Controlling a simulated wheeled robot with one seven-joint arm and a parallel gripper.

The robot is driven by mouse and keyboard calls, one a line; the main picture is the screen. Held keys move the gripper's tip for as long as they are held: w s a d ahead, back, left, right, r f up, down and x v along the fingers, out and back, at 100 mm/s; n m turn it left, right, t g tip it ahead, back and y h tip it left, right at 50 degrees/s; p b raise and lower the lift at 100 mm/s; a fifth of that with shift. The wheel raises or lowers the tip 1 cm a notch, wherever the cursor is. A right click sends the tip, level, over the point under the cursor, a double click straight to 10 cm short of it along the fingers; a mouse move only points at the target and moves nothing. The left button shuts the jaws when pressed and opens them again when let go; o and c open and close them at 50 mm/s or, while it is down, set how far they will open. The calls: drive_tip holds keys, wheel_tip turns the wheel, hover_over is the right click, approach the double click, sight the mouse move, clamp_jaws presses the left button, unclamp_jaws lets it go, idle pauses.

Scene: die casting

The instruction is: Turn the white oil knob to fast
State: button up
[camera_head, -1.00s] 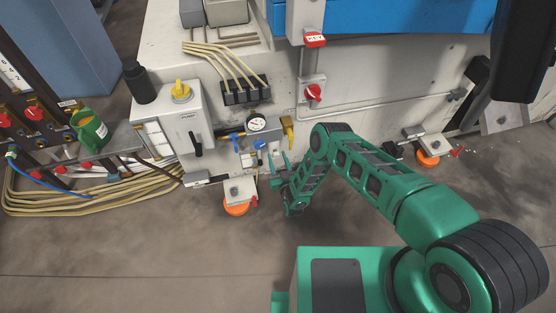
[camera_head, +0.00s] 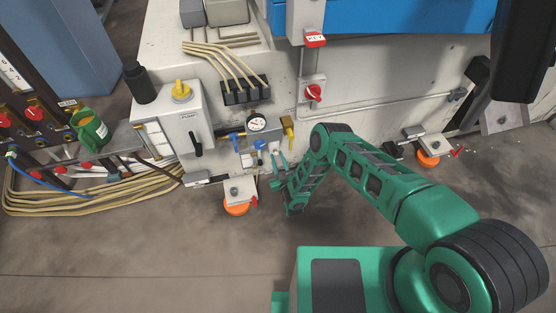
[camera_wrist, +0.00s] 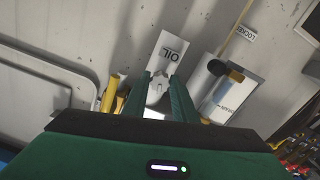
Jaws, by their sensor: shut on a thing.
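The white oil knob (camera_wrist: 157,89) shows in the wrist view in front of a pale plate marked OIL (camera_wrist: 171,50), whose lettering is upside down. My gripper (camera_wrist: 160,79) has its two green fingers on either side of the knob and is shut on it. In the head view my gripper (camera_head: 279,160) is at the machine's front, just below and right of the pressure gauge (camera_head: 256,123). The knob is too small and covered to make out there. I cannot read a fast mark or the knob's setting.
Yellow handles (camera_wrist: 111,92) stand left of the fingers in the wrist view. A plate with a dark round part (camera_wrist: 216,68) is on the right. In the head view the grey pump box (camera_head: 184,118) is to the left. The floor in front is mostly clear.

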drive_tip(key=n, duration=0.4)
drive_tip(key=shift+n, duration=0.3)
drive_tip(key=n, duration=0.5)
drive_tip(key=shift+s, duration=0.1)
drive_tip(key=n, duration=0.5)
drive_tip(key=shift+a+n, duration=0.1)
drive_tip(key=shift+n, duration=0.3)
drive_tip(key=n, duration=0.4)
drive_tip(key=shift+f+n, duration=0.1)
drive_tip(key=shift+n, duration=0.3)
drive_tip(key=o, duration=1)
drive_tip(key=shift+o, duration=0.2)
drive_tip(key=v, duration=1)
drive_tip(key=shift+s, duration=0.25)
